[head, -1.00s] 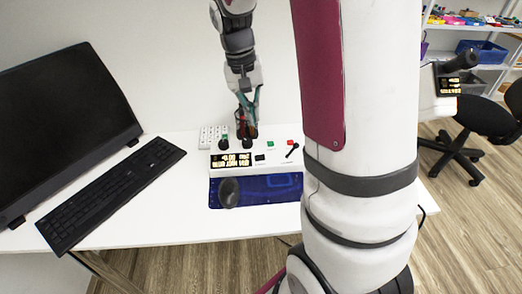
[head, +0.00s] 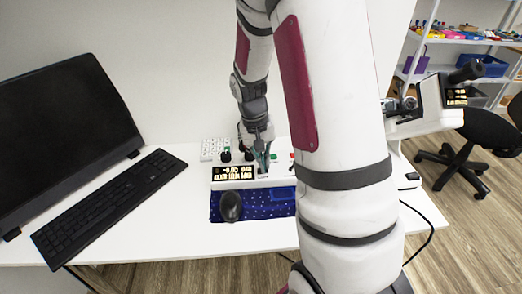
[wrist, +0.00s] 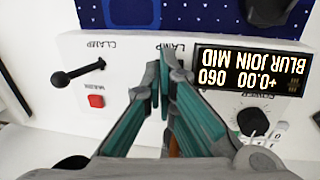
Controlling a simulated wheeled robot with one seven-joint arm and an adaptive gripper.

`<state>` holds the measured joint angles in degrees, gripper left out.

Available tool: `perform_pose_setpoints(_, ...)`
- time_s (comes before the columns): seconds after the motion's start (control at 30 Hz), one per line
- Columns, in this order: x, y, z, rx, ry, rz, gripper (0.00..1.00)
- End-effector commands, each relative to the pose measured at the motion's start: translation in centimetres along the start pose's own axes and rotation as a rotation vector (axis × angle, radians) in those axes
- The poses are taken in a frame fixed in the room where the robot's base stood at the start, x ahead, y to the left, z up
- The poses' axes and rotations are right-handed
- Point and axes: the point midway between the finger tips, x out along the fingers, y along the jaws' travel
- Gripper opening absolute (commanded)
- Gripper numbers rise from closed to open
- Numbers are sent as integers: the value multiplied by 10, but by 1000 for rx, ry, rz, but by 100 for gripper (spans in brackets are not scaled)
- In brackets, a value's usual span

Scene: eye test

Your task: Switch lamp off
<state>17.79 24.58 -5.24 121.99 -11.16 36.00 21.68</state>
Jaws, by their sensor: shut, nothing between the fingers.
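The white control box (head: 232,184) stands on the desk with a lit display (head: 234,173). In the wrist view its panel is upside down, and the LAMP label (wrist: 183,47) is partly covered by my fingertips. My gripper (wrist: 160,75) is shut and empty, pointing down at the panel by that label. The lamp switch itself is hidden behind the fingers, so I cannot tell its position or whether I touch it.
A black lever (wrist: 85,72) under CLAMP and a red button (wrist: 96,101) sit beside the fingers; a black knob (wrist: 252,121) is below the display. A blue dotted panel (head: 265,205) with a dark mouse-like object (head: 231,206) lies in front. A keyboard (head: 110,205) and monitor (head: 65,130) stand left.

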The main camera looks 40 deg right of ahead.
Motion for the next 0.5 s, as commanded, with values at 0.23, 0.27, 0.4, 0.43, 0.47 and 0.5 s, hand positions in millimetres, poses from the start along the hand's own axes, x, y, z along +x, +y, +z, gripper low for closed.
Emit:
perform_pose_setpoints(0.23, 12, 0, 0, 1, 0, -1, 0)
perform_pose_setpoints(0.27, 12, 0, 0, 1, 1, -1, 0)
perform_pose_setpoints(0.4, 11, 0, 0, 0, 1, -1, 0)
perform_pose_setpoints(0.43, 11, 0, 0, 0, 1, -1, 0)
perform_pose_setpoints(0.47, 11, 0, 0, 0, 1, 0, 0)
perform_pose_setpoints(0.5, 12, 0, 0, 0, 1, 0, 0)
